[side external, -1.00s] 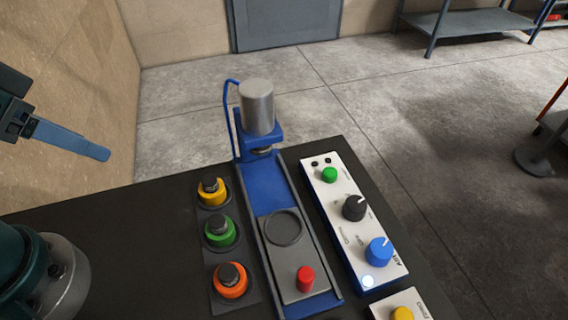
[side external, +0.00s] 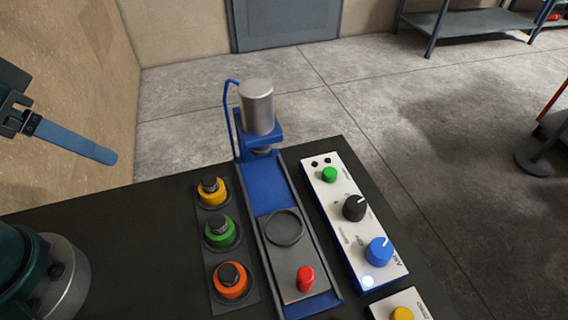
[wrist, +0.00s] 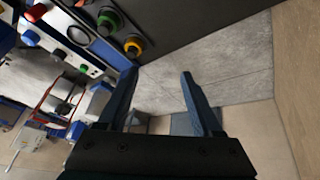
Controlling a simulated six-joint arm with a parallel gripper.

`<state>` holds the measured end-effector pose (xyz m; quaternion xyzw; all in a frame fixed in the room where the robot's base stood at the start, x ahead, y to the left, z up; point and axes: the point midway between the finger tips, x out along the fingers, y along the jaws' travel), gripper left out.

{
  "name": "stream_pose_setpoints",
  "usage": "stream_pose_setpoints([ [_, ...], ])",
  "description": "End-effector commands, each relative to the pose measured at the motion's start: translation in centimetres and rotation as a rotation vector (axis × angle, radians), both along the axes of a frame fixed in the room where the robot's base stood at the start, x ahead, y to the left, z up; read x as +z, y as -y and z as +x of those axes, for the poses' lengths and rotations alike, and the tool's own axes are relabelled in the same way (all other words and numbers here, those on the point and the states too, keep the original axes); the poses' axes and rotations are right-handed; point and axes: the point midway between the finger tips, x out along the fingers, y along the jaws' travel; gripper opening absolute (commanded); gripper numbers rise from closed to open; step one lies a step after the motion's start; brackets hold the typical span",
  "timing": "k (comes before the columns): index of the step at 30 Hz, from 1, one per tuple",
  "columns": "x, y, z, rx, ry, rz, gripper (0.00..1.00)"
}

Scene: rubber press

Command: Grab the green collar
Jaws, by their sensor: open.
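The green collar (side external: 220,232) is a ring around a dark post in the middle spot of a dark holder strip on the black table. It also shows in the wrist view (wrist: 109,19), at the top left. My gripper (wrist: 158,74) is open and empty, with two blue fingers apart in the wrist view. In the side view my gripper (side external: 105,156) is at the left, well above and away from the collar, and its fingers overlap there.
A yellow collar (side external: 212,197) sits behind the green one and an orange collar (side external: 230,286) in front. The blue press (side external: 266,188) with a silver cylinder (side external: 257,108) stands to the right. A white control panel (side external: 337,203) with knobs lies beyond it.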

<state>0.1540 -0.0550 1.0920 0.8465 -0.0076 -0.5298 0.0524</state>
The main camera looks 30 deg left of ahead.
Motion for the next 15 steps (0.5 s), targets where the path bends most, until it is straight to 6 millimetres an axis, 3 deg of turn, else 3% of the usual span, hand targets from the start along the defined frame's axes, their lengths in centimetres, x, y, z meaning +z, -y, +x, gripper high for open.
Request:
stream_pose_setpoints([
  [7, -0.5, 3.6, 0.5, 0.116, -0.28, -0.247, 0.67],
  [15, -1.9, 6.9, 2.6, 0.296, -0.646, -0.514, 0.67],
])
